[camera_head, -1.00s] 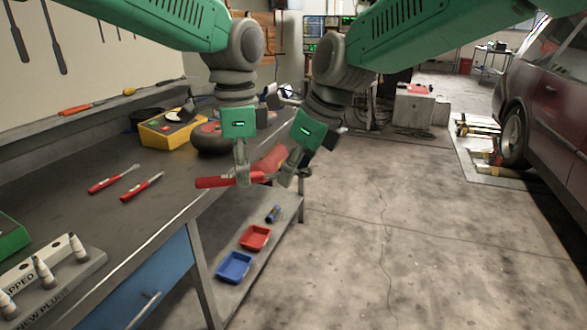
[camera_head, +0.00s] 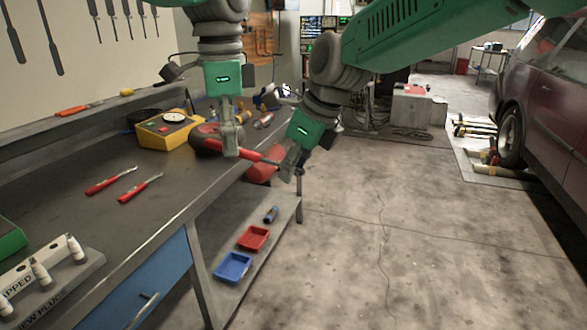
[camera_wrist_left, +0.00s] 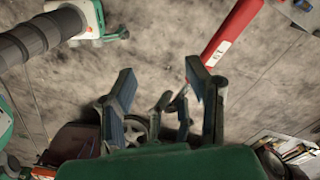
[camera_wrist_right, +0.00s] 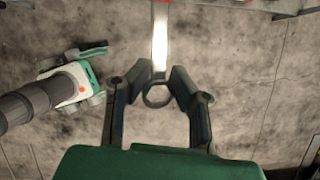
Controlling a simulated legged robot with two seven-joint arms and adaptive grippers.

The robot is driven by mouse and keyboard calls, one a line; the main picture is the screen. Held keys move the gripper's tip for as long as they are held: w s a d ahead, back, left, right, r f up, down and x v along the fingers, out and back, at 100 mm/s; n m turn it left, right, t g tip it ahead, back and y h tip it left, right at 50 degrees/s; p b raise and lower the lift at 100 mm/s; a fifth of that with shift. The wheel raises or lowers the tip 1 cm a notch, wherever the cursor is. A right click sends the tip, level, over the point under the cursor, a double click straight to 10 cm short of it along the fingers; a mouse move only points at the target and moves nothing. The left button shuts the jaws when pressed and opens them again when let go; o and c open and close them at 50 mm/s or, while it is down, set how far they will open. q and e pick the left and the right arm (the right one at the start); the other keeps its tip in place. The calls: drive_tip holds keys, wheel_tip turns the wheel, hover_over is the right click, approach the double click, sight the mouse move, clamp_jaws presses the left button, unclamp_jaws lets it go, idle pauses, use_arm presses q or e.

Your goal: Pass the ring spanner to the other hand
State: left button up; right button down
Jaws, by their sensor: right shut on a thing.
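The ring spanner (camera_head: 243,153) has a red handle and a bright metal shaft. In the head view it lies level above the bench's right edge, handle to the left. My right gripper (camera_head: 285,168) is shut on its ring end; in the right wrist view the ring (camera_wrist_right: 157,96) sits between the fingers and the shaft points away. My left gripper (camera_head: 229,150) is beside the handle in the head view. In the left wrist view its fingers (camera_wrist_left: 160,85) are apart with nothing between them, and the red handle (camera_wrist_left: 232,38) shows beyond the right finger.
The bench (camera_head: 70,235) carries two red-handled tools (camera_head: 110,181), a yellow gauge box (camera_head: 165,131) and a plug rack (camera_head: 50,270). A lower shelf holds a red tray (camera_head: 253,238) and a blue tray (camera_head: 233,267).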

use_arm(q)
drive_tip(key=s+a+f+n, duration=0.2)
drive_tip(key=s+f, duration=0.1)
drive_tip(key=f, duration=0.8)
drive_tip(key=s+a+f+n, duration=0.2)
drive_tip(key=f, duration=0.9)
drive_tip(key=s+a+f+n, duration=0.2)
drive_tip(key=s+f, duration=0.1)
drive_tip(key=f, duration=0.8)
drive_tip(key=s+a+f+n+h, duration=0.1)
drive_tip(key=s+a+f+n, duration=0.4)
drive_tip(key=s+f, duration=0.7)
drive_tip(key=s+a+n+y, duration=0.1)
drive_tip(key=s+a+n, duration=0.2)
drive_tip(key=s, duration=1.1)
drive_tip(key=a, duration=0.3)
drive_tip(key=shift+s+a+f+n+t, duration=0.25)
drive_tip(key=shift+a+f+n+t, duration=0.05)
drive_tip(key=shift+t, duration=0.1)
drive_tip(key=shift+a, duration=0.15)
